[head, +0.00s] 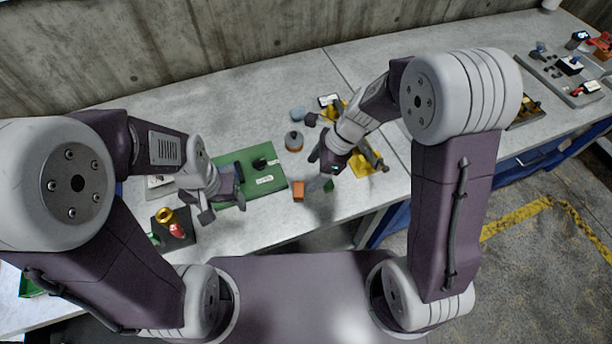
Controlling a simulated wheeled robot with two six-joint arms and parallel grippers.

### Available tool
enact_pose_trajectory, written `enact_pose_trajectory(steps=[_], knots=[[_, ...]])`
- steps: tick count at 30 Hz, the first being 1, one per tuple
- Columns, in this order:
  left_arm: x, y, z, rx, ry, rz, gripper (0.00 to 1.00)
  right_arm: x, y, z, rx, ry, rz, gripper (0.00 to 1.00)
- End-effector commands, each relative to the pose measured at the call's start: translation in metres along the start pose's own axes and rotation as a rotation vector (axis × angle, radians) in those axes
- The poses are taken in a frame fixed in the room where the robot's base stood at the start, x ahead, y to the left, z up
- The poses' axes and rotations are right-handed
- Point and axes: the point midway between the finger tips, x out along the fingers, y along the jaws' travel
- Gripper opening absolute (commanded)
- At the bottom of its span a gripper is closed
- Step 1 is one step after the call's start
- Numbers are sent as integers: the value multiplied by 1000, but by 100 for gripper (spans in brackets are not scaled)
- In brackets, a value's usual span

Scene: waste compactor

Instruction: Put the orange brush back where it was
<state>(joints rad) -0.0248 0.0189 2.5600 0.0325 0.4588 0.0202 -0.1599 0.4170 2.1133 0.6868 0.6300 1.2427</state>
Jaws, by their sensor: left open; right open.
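A small orange block-like thing (298,191) sits on the grey table near its front edge, just right of the green board (262,180). A round grey thing with an orange band (293,141) stands farther back. I cannot tell for sure which of these is the orange brush; no bristles are clear. My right gripper (315,170) is open and empty, close to the orange block, to its upper right. My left gripper (224,206) is open over the left front part of the green board, with nothing visible between its fingers.
A black tray (157,226) with gold and red items lies at the left. Yellow stands (368,163) are partly hidden behind my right arm. A grey tray (548,72) with tools lies far right. The table's back strip is clear along the concrete wall (200,40).

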Motion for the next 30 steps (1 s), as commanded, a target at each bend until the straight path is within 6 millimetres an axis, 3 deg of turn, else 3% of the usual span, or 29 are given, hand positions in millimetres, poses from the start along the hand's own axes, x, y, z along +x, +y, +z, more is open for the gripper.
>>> enact_pose_trajectory(steps=[12, 14, 18, 22, 25, 30], knots=[[-2, 0, 0, 0, 0, 0, 66, -12, 4, -6, -53, 16, -1, 72], [-2, 0, 0, 0, 0, 0, 66, -19, 13, -21, -214, 60, -2, 72], [-2, 0, 0, 0, 0, 0, 66, -44, 47, -75, -859, 225, 51, 72], [-2, 0, 0, 0, 0, 0, 66, -61, 73, -111, -1366, 329, 152, 72], [-2, 0, 0, 0, 0, 0, 66, -66, 82, -123, -1572, 362, 208, 72], [-2, 0, 0, 0, 0, 0, 66, -67, 85, -126, -1630, 368, 225, 72]])
